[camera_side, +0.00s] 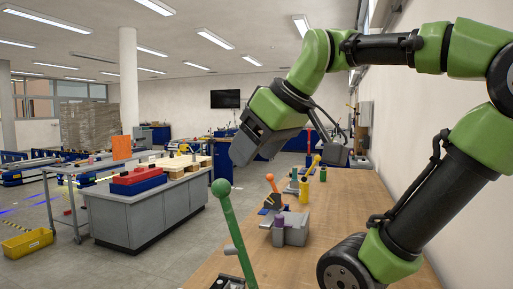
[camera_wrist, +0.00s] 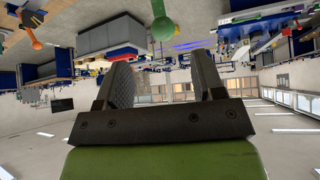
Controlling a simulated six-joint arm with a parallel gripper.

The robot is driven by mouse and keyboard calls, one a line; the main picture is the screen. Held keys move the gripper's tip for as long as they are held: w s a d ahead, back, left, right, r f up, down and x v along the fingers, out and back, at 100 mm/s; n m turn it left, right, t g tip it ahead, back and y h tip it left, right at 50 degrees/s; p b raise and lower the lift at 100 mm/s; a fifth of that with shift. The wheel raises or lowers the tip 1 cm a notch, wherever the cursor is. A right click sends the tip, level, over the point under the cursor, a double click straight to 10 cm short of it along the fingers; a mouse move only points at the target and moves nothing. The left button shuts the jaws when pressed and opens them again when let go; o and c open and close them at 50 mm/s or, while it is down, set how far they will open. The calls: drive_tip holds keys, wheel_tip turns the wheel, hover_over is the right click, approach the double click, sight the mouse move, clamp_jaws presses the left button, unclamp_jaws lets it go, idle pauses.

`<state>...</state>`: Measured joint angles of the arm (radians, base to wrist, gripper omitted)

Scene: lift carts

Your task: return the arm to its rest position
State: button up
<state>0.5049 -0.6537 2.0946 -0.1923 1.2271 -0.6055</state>
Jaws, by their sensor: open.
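My green and black arm reaches in from the right in the side view, raised above the wooden table (camera_side: 345,200). My gripper (camera_side: 240,152) hangs clear of the table, tilted down and to the left, touching nothing. In the wrist view my gripper (camera_wrist: 165,75) shows its two dark fingers spread apart with nothing between them. The wrist view is upside down, with the ceiling at the bottom.
A lever with a green ball (camera_side: 221,187) stands at the table's near left edge. A grey workbench (camera_side: 150,215) is at left.

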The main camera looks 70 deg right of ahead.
idle(0.4)
drive_tip(key=a+f+m+y, duration=0.1)
drive_tip(key=a+f+y, duration=0.3)
drive_tip(key=a+f, duration=0.4)
drive_tip(key=shift+s+a, duration=0.4)
drive_tip(key=shift+s, duration=0.05)
